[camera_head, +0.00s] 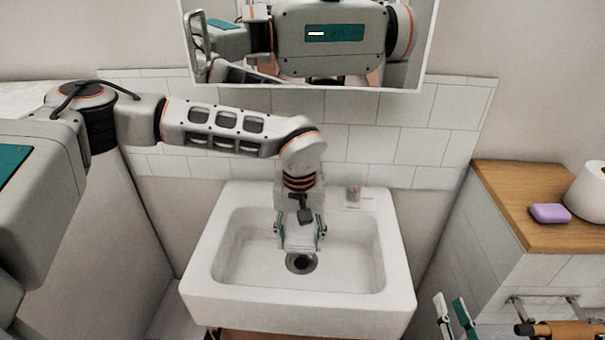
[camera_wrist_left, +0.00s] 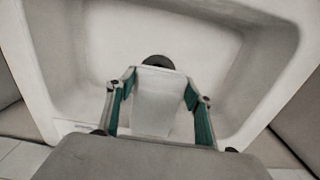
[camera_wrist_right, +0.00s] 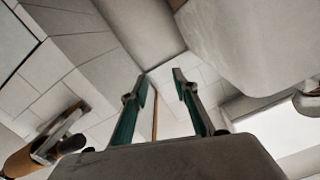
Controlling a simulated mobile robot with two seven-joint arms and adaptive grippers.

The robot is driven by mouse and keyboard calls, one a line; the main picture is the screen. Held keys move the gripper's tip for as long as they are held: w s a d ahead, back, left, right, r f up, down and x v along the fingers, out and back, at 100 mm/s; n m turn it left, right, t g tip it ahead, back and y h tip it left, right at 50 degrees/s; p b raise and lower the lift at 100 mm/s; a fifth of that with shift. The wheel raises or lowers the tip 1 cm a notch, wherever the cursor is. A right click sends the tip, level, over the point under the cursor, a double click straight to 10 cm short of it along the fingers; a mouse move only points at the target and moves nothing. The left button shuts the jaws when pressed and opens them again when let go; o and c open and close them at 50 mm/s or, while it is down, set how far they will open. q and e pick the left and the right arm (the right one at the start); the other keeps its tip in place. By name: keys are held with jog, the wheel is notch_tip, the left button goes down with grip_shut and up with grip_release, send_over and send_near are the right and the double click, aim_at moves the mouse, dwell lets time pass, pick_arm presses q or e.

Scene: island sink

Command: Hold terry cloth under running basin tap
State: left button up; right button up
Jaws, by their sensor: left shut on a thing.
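The white basin (camera_head: 398,268) stands against the tiled wall, with a dark drain (camera_head: 300,262) in its floor. My left gripper (camera_head: 300,232) reaches down over the bowl, shut on the pale terry cloth (camera_head: 299,241). In the left wrist view the cloth (camera_wrist_left: 154,105) lies between the two green-lined fingers, above the drain. The tap is mostly hidden behind my left arm, and I cannot tell whether water runs. My right gripper (camera_head: 450,302) is low at the right, outside the basin. In the right wrist view its fingers (camera_wrist_right: 161,88) are apart with nothing between them.
A wooden-topped counter (camera_head: 505,200) at the right bears a purple soap (camera_head: 549,213) and a white round object (camera_head: 588,190). A holder with an orange-brown roll (camera_head: 565,331) is on its side, near my right gripper. A mirror (camera_head: 310,86) hangs above the basin.

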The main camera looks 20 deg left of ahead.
jog(key=w+a+r+m+t+y, duration=0.1)
jog(key=w+a+r+t, duration=0.15)
jog(key=r, duration=0.55)
jog(key=w+a+r+m+t+y, duration=0.1)
jog(key=w+r+t, duration=0.15)
jog(key=r, duration=0.55)
jog(key=w+a+r+m+t+y, duration=0.1)
jog(key=w+r, duration=0.2)
jog(key=r, duration=0.5)
jog(key=a+r+n+g+y, duration=0.2)
jog(key=a+n+g+y, duration=0.65)
jog(key=a+n, duration=0.6)
jog(key=a+f+n+g, duration=0.2)
jog(key=a+n+g, duration=0.2)
jog(key=a+n, duration=0.2)
jog(key=w+a+f+n+g+h, duration=0.1)
jog(key=a+n+g, duration=0.3)
jog(key=n, duration=0.5)
jog(key=a+f+n+g, duration=0.3)
jog(key=a+n+g, duration=0.2)
jog(key=a+n, duration=0.3)
jog(key=shift+w+a+h, duration=0.25)
jog(key=shift+w+a, duration=0.15)
